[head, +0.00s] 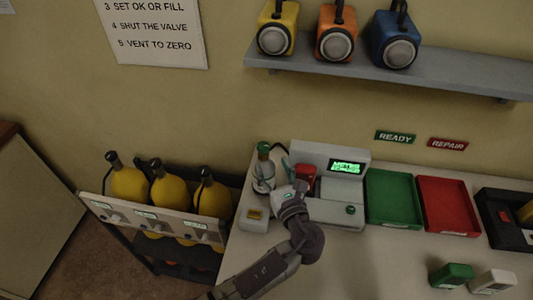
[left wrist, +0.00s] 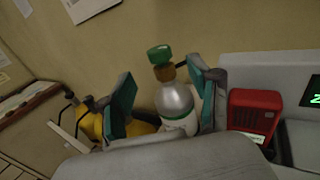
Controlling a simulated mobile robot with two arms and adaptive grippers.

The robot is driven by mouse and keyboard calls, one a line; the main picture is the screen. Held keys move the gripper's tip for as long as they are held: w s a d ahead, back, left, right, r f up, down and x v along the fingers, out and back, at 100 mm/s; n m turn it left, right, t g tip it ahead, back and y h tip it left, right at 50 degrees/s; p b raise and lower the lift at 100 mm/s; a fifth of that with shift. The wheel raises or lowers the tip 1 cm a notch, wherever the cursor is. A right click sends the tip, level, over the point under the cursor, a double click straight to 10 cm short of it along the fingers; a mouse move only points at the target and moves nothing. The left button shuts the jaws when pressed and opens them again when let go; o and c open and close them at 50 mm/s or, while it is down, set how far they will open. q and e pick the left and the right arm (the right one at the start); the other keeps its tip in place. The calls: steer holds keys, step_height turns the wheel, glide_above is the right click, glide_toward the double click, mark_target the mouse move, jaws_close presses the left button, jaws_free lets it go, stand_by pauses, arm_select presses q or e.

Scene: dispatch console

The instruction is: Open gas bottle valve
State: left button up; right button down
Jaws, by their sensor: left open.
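The gas bottle (head: 264,178) stands at the left end of the console, silver with a pale lower body. A green valve knob (head: 263,147) tops it. In the left wrist view the green knob (left wrist: 159,54) sits above a brown collar, over the silver bottle (left wrist: 175,100). My left gripper (left wrist: 162,72) is open, with one teal-padded finger on each side of the bottle in that view. The head view shows the gripper (head: 279,187) close in front of the bottle; whether it touches cannot be told. My right gripper is not in view.
A red block (head: 305,175) and a console with a green display (head: 346,167) stand just right of the bottle. Green (head: 393,198) and red (head: 448,205) trays lie farther right. Yellow cylinders (head: 170,193) stand in a rack at left. A shelf (head: 390,77) hangs above.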

arm_select(q)
steer(key=v, duration=0.4)
